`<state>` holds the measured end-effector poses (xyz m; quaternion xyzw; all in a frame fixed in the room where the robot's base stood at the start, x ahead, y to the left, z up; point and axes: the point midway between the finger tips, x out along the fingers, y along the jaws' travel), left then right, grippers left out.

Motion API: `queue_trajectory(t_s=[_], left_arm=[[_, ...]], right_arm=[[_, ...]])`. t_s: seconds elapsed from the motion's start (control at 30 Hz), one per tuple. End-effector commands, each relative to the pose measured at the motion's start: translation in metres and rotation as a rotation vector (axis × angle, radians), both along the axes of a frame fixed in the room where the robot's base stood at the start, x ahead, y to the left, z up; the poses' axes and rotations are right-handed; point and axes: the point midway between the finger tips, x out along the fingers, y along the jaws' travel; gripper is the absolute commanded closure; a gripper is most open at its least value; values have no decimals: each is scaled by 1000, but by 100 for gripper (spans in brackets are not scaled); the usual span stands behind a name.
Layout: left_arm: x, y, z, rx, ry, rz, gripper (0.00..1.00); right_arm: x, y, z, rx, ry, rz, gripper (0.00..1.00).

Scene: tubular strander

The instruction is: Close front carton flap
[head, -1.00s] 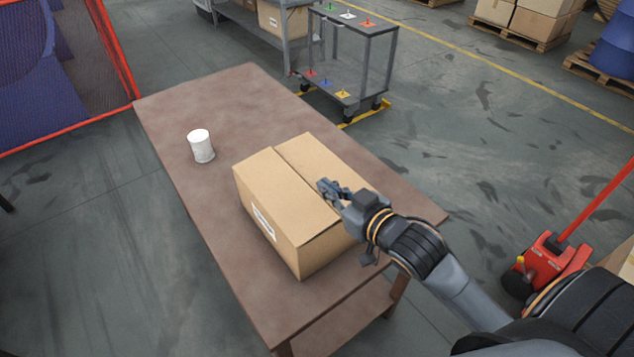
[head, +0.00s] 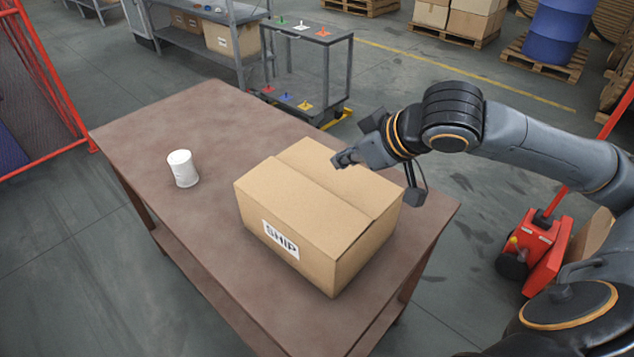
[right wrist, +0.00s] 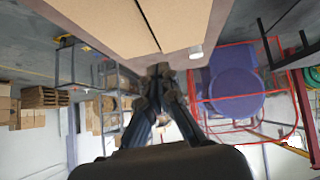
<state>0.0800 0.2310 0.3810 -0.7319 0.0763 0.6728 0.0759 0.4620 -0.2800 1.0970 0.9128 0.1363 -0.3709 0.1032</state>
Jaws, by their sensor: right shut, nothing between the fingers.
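The carton (head: 305,225) stands upright on the brown table (head: 180,122), with a SHIP label (head: 281,239) on the side facing me. Its top flaps lie down and meet at a seam, with the near flap (head: 300,208) looking flat or nearly so. My right gripper (head: 341,160) is shut and empty, just above the far part of the carton top; I cannot tell whether it touches. In the right wrist view the gripper (right wrist: 158,70) is shut below the carton's flaps (right wrist: 178,22) and their seam. My left gripper is not in view.
A white cylindrical container (head: 182,168) stands on the table left of the carton. A grey cart (head: 305,70) and a shelf rack (head: 215,40) stand behind the table. A red pallet jack (head: 540,245) is at the right. The table's left part is mostly clear.

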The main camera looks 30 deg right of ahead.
Motion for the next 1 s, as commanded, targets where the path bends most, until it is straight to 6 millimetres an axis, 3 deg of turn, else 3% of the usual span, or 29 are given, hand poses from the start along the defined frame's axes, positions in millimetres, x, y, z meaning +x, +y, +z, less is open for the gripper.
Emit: queue_trajectory(t_s=[0.23, 0.43, 0.7, 1.0], left_arm=[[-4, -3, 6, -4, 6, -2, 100], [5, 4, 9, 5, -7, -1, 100], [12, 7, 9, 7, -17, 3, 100], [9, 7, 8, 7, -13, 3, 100]], right_arm=[[34, 11, -34, 6, 2, 4, 100], [62, 18, -64, 4, 3, 3, 100], [61, 13, -98, -1, 1, 2, 100], [62, 13, -102, -1, -1, 3, 100]])
